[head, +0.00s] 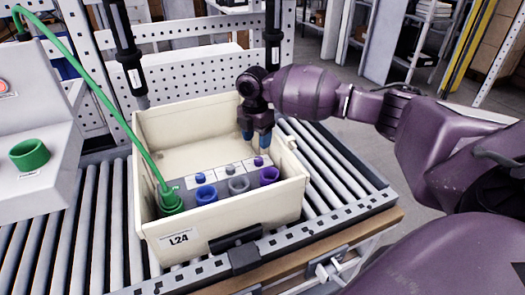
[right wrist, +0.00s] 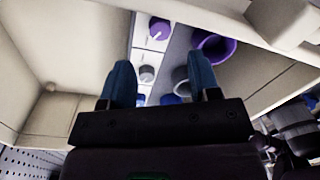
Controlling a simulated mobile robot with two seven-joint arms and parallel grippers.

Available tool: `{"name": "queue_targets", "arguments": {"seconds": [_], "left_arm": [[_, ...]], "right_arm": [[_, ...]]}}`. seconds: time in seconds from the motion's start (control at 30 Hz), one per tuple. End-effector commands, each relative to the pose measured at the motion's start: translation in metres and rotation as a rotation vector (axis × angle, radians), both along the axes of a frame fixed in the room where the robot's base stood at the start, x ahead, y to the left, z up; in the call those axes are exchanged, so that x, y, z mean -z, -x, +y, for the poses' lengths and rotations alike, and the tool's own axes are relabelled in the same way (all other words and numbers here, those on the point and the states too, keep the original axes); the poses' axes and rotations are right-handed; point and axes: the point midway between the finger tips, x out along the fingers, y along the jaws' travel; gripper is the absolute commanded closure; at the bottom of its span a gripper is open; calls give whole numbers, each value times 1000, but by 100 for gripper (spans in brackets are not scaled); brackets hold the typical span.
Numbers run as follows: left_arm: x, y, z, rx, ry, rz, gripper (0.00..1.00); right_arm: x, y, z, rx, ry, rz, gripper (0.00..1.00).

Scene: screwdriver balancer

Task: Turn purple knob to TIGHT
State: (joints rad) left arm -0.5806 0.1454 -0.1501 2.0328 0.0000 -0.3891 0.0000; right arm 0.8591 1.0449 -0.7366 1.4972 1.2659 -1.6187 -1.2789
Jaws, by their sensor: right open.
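The purple knob (head: 258,161) is a small knob on a panel with white label plates inside the cream bin (head: 222,238). In the right wrist view the purple knob (right wrist: 159,28) lies beyond the fingertips. My right gripper (head: 256,136) is open, pointing down over the right part of the bin. In the head view it is above the purple knob and apart from it. In the right wrist view the blue fingers (right wrist: 160,80) have a gap between them with nothing gripped. The label text is too small to read. My left gripper is out of view.
Blue (head: 205,194), grey (head: 238,184) and purple (head: 269,175) cups stand in front of the knobs. A green tool with a hose (head: 171,200) stands at the left of the panel. Bin walls surround the panel. The bin sits on a roller conveyor (head: 327,185).

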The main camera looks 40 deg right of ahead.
Motion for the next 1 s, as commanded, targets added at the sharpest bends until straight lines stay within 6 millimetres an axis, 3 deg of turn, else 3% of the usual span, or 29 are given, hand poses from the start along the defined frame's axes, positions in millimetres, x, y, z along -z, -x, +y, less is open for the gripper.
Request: {"name": "queue_targets", "arguments": {"seconds": [0.17, 0.6, 1.0], "left_arm": [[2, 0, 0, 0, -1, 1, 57], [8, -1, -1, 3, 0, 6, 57], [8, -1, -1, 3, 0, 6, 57]], "right_arm": [[11, 1, 0, 0, 1, 3, 44], [68, 4, 0, -1, 0, 2, 44], [75, 4, -1, 0, 0, 0, 44]]}}
